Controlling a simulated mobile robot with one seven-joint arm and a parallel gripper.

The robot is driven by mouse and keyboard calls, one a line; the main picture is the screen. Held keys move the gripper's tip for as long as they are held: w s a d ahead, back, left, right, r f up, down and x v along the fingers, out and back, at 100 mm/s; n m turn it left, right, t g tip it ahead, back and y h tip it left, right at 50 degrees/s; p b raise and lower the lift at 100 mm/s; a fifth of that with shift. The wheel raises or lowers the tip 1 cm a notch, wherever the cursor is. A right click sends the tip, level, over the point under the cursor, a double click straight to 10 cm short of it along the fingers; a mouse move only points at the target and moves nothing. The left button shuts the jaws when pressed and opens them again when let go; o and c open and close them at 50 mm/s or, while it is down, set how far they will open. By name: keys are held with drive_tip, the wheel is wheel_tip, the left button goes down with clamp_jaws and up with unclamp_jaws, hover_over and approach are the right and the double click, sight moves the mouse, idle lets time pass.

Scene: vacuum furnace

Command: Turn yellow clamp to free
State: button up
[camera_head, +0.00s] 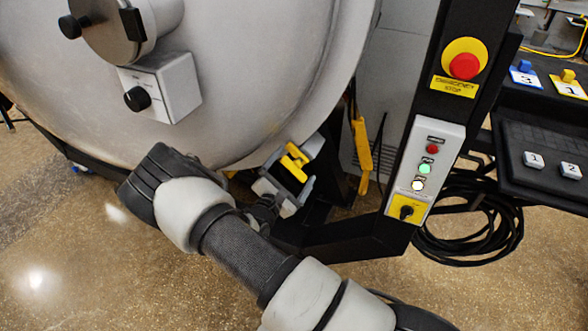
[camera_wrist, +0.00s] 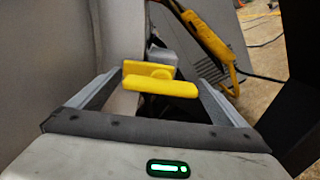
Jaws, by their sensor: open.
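The yellow clamp (camera_head: 294,160) is at the lower right edge of the large grey furnace door. In the wrist view the yellow clamp (camera_wrist: 160,88) shows as a bar with a second yellow piece behind it, lying crosswise between my fingers. My gripper (camera_head: 288,176) is open around the clamp, with one finger on each side. In the wrist view there seems to be a gap between the bar's ends and the fingers. I cannot tell whether either finger touches it. The clamp's mount is partly hidden by my gripper.
A yellow hand-held unit (camera_head: 362,145) hangs on a cable just right of the clamp. A black post carries a control box (camera_head: 426,170) and a red emergency stop (camera_head: 464,66). A grey knob box (camera_head: 160,88) sits on the door. Black cable coils (camera_head: 470,235) lie at right.

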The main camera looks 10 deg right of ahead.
drive_tip(key=shift+c, duration=0.4)
drive_tip(key=c, duration=1)
drive_tip(key=shift+o, duration=0.2)
drive_tip(key=shift+n, duration=0.3)
drive_tip(key=n+p, duration=0.2)
drive_tip(key=n, duration=0.1)
drive_tip(key=shift+n, duration=0.3)
drive_tip(key=n+p, duration=0.2)
drive_tip(key=n, duration=0.2)
drive_tip(key=shift+s+n, duration=0.1)
drive_tip(key=shift+n, duration=0.2)
drive_tip(key=n+p, duration=0.1)
drive_tip(key=n, duration=0.3)
drive_tip(key=shift+d+p, duration=0.15)
drive_tip(key=shift+p, duration=0.25)
drive_tip(key=n+p, duration=0.1)
drive_tip(key=n, duration=0.4)
drive_tip(key=shift+s, duration=0.15)
drive_tip(key=shift+d, duration=0.1)
